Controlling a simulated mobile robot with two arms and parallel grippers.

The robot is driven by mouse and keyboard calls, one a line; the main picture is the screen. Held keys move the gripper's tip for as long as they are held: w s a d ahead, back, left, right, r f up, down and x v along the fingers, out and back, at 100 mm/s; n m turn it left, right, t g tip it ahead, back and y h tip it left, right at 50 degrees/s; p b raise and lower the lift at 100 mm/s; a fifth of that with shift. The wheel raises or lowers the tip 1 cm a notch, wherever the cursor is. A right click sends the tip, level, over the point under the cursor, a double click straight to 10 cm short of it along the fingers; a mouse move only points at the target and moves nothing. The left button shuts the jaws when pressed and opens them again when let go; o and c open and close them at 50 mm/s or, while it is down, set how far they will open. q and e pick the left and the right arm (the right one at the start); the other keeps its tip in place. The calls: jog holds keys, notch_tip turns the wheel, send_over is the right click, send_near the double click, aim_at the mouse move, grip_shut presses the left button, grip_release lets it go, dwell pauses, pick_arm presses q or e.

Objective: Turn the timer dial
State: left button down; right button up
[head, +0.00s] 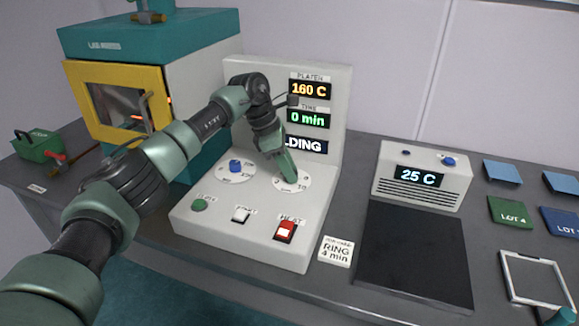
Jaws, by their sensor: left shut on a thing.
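The timer dial (303,183) is the right one of two round white scales on the sloped front of the grey control panel (240,258). My left gripper (289,176) reaches down onto it, its green fingers shut at the middle of the scale. The fingers hide the knob, so its pointer cannot be read. The time display (308,118) above reads 0 min. The platen display (309,89) reads 160 C. A third display (306,146) is partly covered and shows "LDING". A card (336,251) in front of the panel reads "RING 4 min". My right gripper is not seen.
A blue-knobbed dial (236,166) sits left of the timer dial. A green button (199,204), a white switch (241,215) and a red HEAT switch (286,230) lie below. The teal press (170,40) stands left; a 25 C unit (420,178) with a dark plate stands right.

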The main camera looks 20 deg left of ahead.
pick_arm(q)
jog(key=shift+w+r+m+g, duration=0.1)
jog(key=shift+m+g, duration=0.3)
jog(key=shift+m, duration=0.7)
jog(key=c, duration=1.1)
grip_release()
jog(key=v, duration=0.7)
jog(key=shift+a+r, duration=0.2)
jog(key=shift+r, duration=0.1)
